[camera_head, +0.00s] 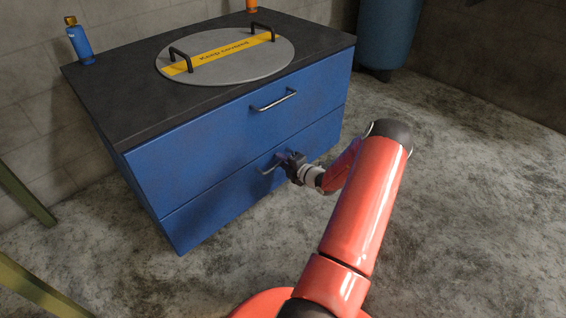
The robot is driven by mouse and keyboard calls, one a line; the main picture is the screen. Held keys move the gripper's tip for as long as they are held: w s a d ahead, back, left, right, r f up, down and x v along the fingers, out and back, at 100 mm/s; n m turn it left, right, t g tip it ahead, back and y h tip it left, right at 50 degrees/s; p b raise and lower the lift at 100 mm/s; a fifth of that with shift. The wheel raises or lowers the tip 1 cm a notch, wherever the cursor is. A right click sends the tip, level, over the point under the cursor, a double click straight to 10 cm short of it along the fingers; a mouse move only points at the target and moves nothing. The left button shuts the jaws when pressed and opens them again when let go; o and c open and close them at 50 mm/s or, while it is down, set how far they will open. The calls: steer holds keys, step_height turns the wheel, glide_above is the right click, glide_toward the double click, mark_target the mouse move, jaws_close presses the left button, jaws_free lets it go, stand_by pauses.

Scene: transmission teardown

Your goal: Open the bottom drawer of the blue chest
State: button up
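The blue chest (180,150) stands against the wall, with a dark top and two drawers. The top drawer (225,122) is shut and has a bar handle (274,100). The bottom drawer (215,207) looks shut, its front level with the chest. Its handle (268,168) shows at its left end; my gripper hides the rest. My gripper (283,163) is at the bottom drawer's handle, close to the drawer front. The fingers are small and dark here, so I cannot tell whether they are closed on the handle.
A round grey lid (228,62) with a yellow label and two black handles lies on the chest top. A blue bottle (80,44) and an orange object (251,5) stand at its back edge. A blue barrel (389,35) stands behind. The concrete floor in front and right is clear.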

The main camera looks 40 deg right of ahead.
jaws_close()
steer(key=shift+s, duration=0.1)
steer(key=f+p+v, duration=0.3)
steer(key=v, duration=1.1)
steer(key=s+f+p+v, duration=0.1)
steer(key=f+p+v, duration=0.2)
steer(key=v, duration=1.1)
steer(key=shift+s+d, duration=0.2)
steer(key=shift+s, duration=0.3)
steer(key=shift+r, duration=0.1)
jaws_free()
